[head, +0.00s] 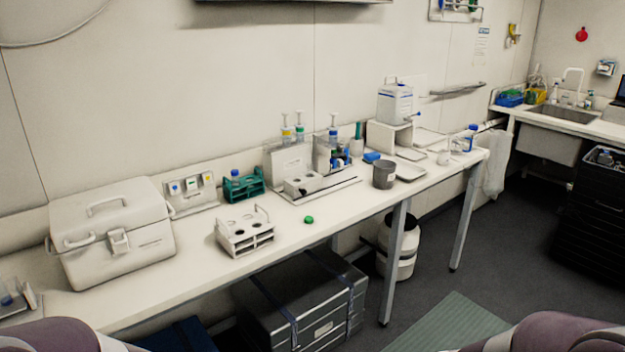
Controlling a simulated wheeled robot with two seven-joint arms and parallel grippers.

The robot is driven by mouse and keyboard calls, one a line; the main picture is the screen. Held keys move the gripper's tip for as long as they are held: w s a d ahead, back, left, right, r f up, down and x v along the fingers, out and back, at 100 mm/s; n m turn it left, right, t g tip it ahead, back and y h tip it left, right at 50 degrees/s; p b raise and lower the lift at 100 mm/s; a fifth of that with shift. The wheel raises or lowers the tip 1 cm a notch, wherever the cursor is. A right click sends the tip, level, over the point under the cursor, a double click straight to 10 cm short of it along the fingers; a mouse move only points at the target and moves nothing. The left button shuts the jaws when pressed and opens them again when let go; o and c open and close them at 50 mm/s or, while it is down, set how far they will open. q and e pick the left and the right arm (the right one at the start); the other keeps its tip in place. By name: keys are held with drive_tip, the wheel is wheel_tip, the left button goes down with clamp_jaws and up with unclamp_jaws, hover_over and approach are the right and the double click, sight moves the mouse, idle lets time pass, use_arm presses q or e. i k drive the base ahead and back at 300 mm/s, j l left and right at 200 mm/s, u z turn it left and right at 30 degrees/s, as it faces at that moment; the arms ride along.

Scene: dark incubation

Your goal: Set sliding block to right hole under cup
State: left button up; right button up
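A dark grey cup (383,176) stands upright near the front edge of the bench, right of the middle. A small white block with dark round holes (303,186) sits on a flat tray left of the cup. A white rack with dark holes and a raised wire handle (246,238) stands nearer, left of the middle. I cannot tell which of these carries the sliding block, or where it is set. What lies under the cup is hidden. Neither of my grippers is in view; only rounded parts of my own body show at the bottom corners.
A white cool box (112,232) fills the bench's left. A green rack (243,186), a green cap (309,219) and dispenser bottles stand mid-bench. A blue-topped bottle (469,139) stands at the right end. A dark case (300,300) and white bucket lie below.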

sight(296, 186)
drive_tip(key=i+l+z, duration=0.1)
drive_tip(key=i, duration=0.45)
drive_tip(key=i+l+z, duration=0.15)
drive_tip(key=i, duration=0.4)
drive_tip(key=i+l+z, duration=0.1)
drive_tip(key=i+l, duration=0.15)
drive_tip(key=i, duration=0.25)
drive_tip(key=i+l, duration=0.15)
drive_tip(key=i, duration=0.35)
drive_tip(key=l+z, duration=0.05)
